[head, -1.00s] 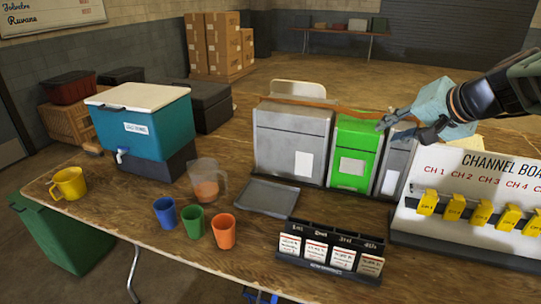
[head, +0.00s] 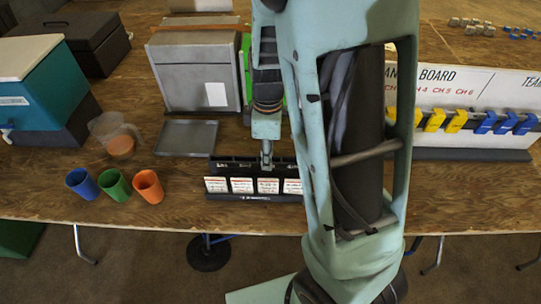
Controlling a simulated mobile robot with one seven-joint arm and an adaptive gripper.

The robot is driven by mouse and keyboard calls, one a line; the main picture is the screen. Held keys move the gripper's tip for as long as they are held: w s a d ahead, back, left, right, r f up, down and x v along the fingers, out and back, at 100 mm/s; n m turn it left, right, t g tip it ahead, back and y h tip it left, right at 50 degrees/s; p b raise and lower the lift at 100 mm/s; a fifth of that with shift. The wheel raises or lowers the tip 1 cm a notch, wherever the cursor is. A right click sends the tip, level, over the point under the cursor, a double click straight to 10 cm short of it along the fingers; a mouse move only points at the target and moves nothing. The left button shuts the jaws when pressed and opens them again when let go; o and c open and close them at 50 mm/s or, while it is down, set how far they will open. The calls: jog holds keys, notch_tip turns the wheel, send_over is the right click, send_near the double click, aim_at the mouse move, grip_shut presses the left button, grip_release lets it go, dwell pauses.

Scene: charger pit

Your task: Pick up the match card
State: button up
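A black rack (head: 230,166) stands near the table's front edge. Several white cards with red and dark print stand in a row along its front: a leftmost card (head: 216,185), a second card (head: 242,186), a third card (head: 268,187) and a rightmost card (head: 293,187). The print is too small to read, so I cannot tell which is the match card. My gripper (head: 266,162) points down at the rack, just behind the third card in the picture. I see it edge-on, and its finger gap is hidden. My arm covers the rack's right end.
A grey tray (head: 187,138) lies behind the rack. Blue (head: 82,183), green (head: 114,184) and orange (head: 148,186) cups and a clear pitcher (head: 117,136) stand left. A grey case (head: 195,75) stands behind. The channel board (head: 450,105) with yellow and blue pieces is right.

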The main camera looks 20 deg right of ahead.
send_over(268, 180)
jog(key=shift+n, duration=0.3)
notch_tip(268, 180, down, 5)
jog(key=shift+r, duration=0.1)
jog(key=shift+f+b, duration=0.35)
jog(key=shift+f, duration=2.85)
grip_shut()
